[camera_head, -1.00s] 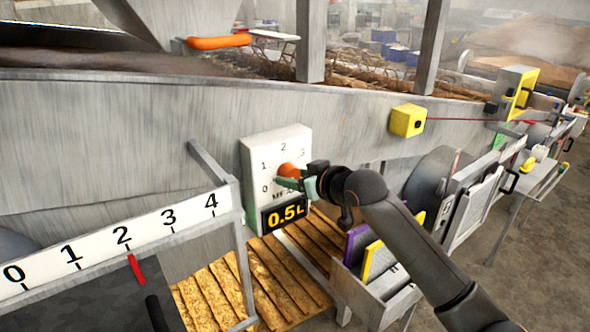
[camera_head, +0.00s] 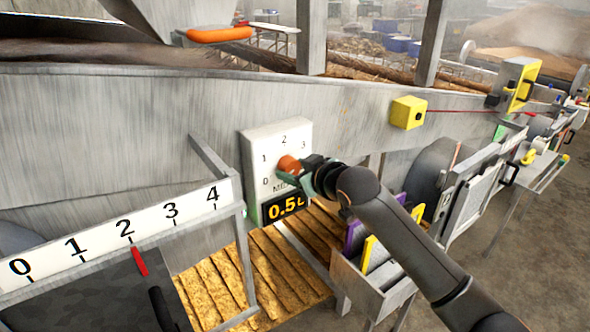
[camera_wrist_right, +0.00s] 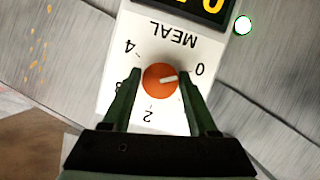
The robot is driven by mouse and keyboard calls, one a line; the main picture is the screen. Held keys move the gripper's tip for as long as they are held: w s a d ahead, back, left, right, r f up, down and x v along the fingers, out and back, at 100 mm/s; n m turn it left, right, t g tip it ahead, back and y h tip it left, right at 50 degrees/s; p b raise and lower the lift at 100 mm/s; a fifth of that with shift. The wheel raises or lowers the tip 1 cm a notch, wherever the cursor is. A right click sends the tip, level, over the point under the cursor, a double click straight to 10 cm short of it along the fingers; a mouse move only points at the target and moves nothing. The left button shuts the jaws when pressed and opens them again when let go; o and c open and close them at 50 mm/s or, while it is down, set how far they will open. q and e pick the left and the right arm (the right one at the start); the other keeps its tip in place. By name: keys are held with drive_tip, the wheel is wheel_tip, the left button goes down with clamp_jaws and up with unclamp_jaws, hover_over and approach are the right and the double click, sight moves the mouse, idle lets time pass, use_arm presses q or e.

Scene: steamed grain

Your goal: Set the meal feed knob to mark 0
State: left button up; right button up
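The orange meal feed knob (camera_head: 289,165) is on a white dial panel (camera_head: 249,150) fixed to the grey machine wall. In the right wrist view the knob (camera_wrist_right: 160,84) shows upside down, its white pointer line aimed roughly toward the 0 mark. Marks 4 and 2 show there too; others are partly hidden by the fingers. In the head view the right gripper (camera_head: 309,178) is just right of the knob and covers part of the panel. My left gripper is not in view.
A display (camera_head: 284,208) below the dial reads about 0.5, its end partly covered. A numbered scale (camera_head: 95,245) with a red pointer (camera_head: 139,261) stands at lower left. A yellow box (camera_head: 408,113) is on the wall at right. A rack (camera_head: 372,280) with coloured boards stands below my arm.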

drive_tip(key=o, duration=0.3)
drive_tip(key=shift+o, duration=0.2)
drive_tip(key=b+v, duration=0.1)
drive_tip(key=v, duration=1.1)
drive_tip(key=shift+s+b, duration=0.25)
drive_tip(key=shift+b, duration=0.05)
drive_tip(key=shift+d, duration=0.15)
drive_tip(key=s+d+f+m+h, duration=0.1)
drive_tip(key=s+d+f+m, duration=0.15)
drive_tip(key=f, duration=0.95)
drive_tip(key=s+d+f+m, duration=0.15)
drive_tip(key=s+f, duration=0.25)
drive_tip(key=f, duration=0.8)
drive_tip(key=s+d+f+m+g+h, duration=0.1)
drive_tip(key=s+d+f, duration=0.3)
drive_tip(key=s+f, duration=0.5)
drive_tip(key=s+d+f+m+g+h, duration=0.1)
drive_tip(key=s+d+f, duration=0.3)
drive_tip(key=s+f, duration=0.5)
drive_tip(key=s+h, duration=0.1)
drive_tip(key=s, duration=0.1)
drive_tip(key=shift+s+m+h, duration=0.3)
drive_tip(key=shift+s+m, duration=0.05)
drive_tip(key=shift+m, duration=0.05)
